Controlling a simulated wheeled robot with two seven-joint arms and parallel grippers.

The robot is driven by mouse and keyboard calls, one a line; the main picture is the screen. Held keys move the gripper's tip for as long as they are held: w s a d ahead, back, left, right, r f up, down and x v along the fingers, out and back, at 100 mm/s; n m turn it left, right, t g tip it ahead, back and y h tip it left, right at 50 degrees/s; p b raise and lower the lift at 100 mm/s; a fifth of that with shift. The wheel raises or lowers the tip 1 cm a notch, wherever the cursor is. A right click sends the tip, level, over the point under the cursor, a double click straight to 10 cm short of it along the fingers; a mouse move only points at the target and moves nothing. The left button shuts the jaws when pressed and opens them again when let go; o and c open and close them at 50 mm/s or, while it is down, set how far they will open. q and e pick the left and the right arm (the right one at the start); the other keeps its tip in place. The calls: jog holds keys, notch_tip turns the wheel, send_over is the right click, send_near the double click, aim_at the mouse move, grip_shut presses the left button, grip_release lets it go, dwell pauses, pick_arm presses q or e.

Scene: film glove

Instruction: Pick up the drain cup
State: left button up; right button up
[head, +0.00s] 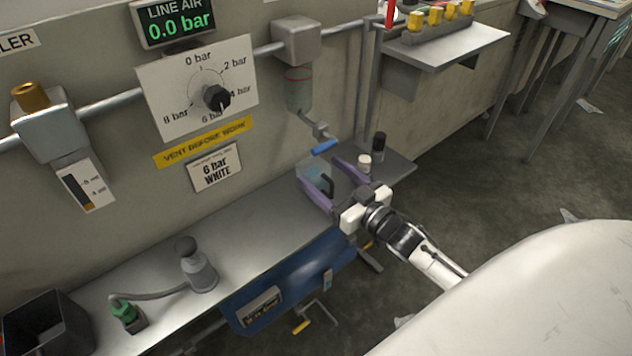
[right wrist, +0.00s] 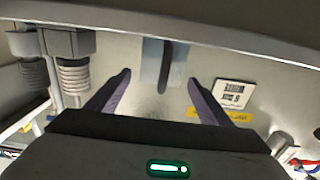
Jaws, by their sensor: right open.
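The drain cup (head: 313,176) is a clear, bluish cup with a dark handle, standing on the metal shelf below the wall pipe. My right gripper (head: 320,172) is open, its two purple fingers spread and pointing at the cup. In the right wrist view the cup (right wrist: 151,58) is straight ahead, its dark upright handle facing me, centred between the open fingertips (right wrist: 160,78). The cup looks a little beyond the tips, and nothing is gripped. The fingers partly cover the cup in the head view. My left gripper is not in view.
A blue-handled valve (head: 324,147) hangs under the filter bowl (head: 299,92) just above the cup. A white-topped bottle (head: 364,162) and a black bottle (head: 379,146) stand right of the gripper. The shelf (head: 250,232) is clear left of the cup, up to a grey fitting (head: 198,270).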

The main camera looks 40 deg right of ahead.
aim_at(323, 174)
jog(key=w, duration=0.3)
jog(key=shift+w+a, duration=0.15)
jog(key=shift+w, duration=0.05)
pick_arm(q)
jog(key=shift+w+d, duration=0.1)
pick_arm(e)
jog(key=c, duration=1.2)
jog(key=shift+s+r, duration=0.2)
jog(key=shift+r, duration=0.15)
jog(key=shift+c, duration=0.2)
notch_tip(323, 174, up, 7)
jog(key=p, duration=0.3)
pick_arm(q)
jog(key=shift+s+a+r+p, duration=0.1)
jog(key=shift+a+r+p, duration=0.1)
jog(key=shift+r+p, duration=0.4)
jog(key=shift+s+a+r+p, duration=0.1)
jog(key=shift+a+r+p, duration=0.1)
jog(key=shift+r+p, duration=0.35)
pick_arm(e)
jog(key=s+d, duration=0.1)
jog(key=s, duration=1.8)
jog(key=shift+s+d+f, duration=0.25)
jog(key=shift+s+f, duration=0.1)
